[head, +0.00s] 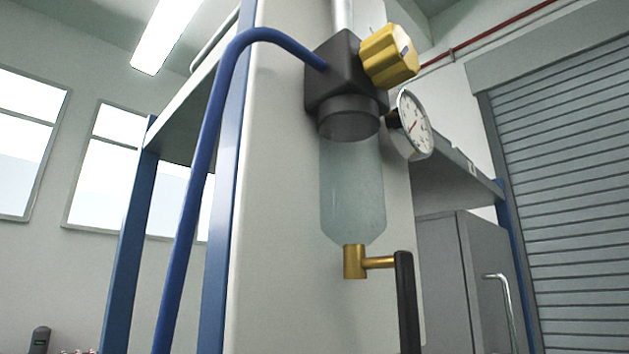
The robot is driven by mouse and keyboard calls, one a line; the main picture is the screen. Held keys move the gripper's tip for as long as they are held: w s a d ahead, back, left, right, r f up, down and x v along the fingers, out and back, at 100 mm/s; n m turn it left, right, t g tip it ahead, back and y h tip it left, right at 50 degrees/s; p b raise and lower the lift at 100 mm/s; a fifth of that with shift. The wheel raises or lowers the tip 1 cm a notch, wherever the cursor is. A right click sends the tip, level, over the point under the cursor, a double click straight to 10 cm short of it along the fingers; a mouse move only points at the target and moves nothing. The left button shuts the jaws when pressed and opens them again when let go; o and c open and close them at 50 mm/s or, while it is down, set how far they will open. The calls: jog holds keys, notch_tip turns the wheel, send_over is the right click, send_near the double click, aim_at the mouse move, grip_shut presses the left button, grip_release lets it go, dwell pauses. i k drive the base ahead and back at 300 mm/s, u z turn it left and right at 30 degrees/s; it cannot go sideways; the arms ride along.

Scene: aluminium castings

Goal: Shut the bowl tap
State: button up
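The bowl tap (355,261) is a small brass body under a clear bowl (352,190). A brass stem runs right from it to a black lever handle (407,302), which hangs straight down and runs out of the bottom of the picture. The bowl hangs from a dark filter-regulator block (341,78) on a pale column. A yellow knob (389,56) and a round dial gauge (413,124) sit on the block's right side. My gripper is not in view.
A blue hose (197,180) arcs from the block down to the left. Blue-posted shelving (128,240) stands behind the column. A grey cabinet (450,280) and a roller shutter (565,190) are at the right. The space just right of the lever looks open.

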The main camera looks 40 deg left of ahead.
aim_at(402, 261)
jog(key=u, duration=2.1)
jog(key=i, duration=0.1)
jog(key=z, duration=0.65)
